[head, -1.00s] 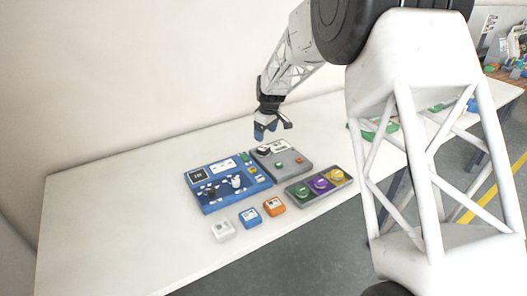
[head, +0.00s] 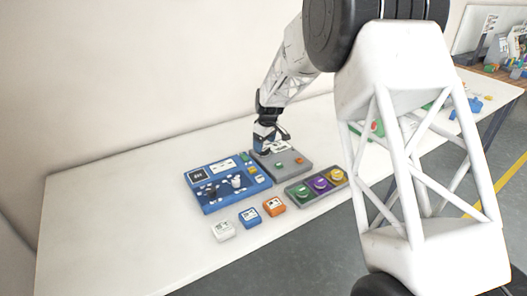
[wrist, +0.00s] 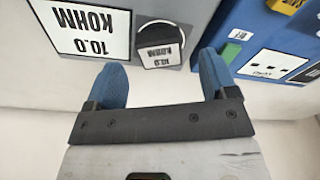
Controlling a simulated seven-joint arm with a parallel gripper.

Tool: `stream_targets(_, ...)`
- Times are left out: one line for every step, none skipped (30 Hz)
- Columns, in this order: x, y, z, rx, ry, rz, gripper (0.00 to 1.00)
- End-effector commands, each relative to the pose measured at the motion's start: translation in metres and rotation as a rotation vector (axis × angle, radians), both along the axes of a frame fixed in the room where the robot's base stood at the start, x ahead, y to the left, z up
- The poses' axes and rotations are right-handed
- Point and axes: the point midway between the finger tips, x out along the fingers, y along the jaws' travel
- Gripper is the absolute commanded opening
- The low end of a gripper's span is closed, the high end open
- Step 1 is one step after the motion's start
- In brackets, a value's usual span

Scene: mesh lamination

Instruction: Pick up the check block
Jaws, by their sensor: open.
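A small dark block (wrist: 160,44) with a white top printed "10.0 KOHM" sits on the grey box (wrist: 200,14); I take it to be the check block. My gripper (wrist: 163,75) is open, with blue fingertips either side of the block's near edge in the wrist view. Nothing is held. Whether the fingers touch the block cannot be told. In the head view my gripper (head: 267,145) is low over the back left of the grey box (head: 292,162) and hides the block.
A larger "10.0 KOHM" label (wrist: 90,28) is beside the block. A blue panel (head: 211,197) stands left of the grey box. A tray with green, purple and yellow round pieces (head: 319,184) is in front. White (head: 223,231), blue (head: 250,217) and orange (head: 274,206) blocks line the front.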

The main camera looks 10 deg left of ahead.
Motion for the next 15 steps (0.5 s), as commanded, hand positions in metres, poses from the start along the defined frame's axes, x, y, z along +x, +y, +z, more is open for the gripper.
stream_targets(0.000, 0.001, -0.007, -0.001, 0.003, 0.000, 0.79)
stream_targets(0.000, 0.001, -0.011, -0.001, 0.003, 0.000, 0.79)
stream_targets(0.000, 0.001, -0.015, -0.002, 0.003, 0.000, 0.79)
stream_targets(0.000, 0.002, -0.018, -0.002, 0.002, 0.000, 0.79)
stream_targets(0.001, 0.002, -0.020, -0.002, 0.002, 0.000, 0.79)
stream_targets(0.001, 0.002, -0.022, -0.002, 0.001, 0.000, 0.79)
stream_targets(0.001, 0.003, -0.024, -0.002, 0.001, 0.000, 0.79)
stream_targets(0.001, 0.003, -0.025, -0.002, 0.001, 0.000, 0.79)
stream_targets(0.001, 0.003, -0.026, -0.002, 0.000, 0.000, 0.79)
stream_targets(0.001, 0.003, -0.026, -0.002, 0.000, 0.000, 0.79)
stream_targets(0.001, 0.003, -0.026, -0.002, 0.000, 0.000, 0.79)
stream_targets(0.001, 0.003, -0.026, -0.002, 0.000, 0.000, 0.79)
stream_targets(0.001, 0.003, -0.026, -0.002, 0.000, 0.000, 0.79)
stream_targets(0.001, 0.003, -0.026, -0.002, 0.000, 0.000, 0.79)
stream_targets(0.001, 0.003, -0.026, -0.002, 0.000, 0.000, 0.79)
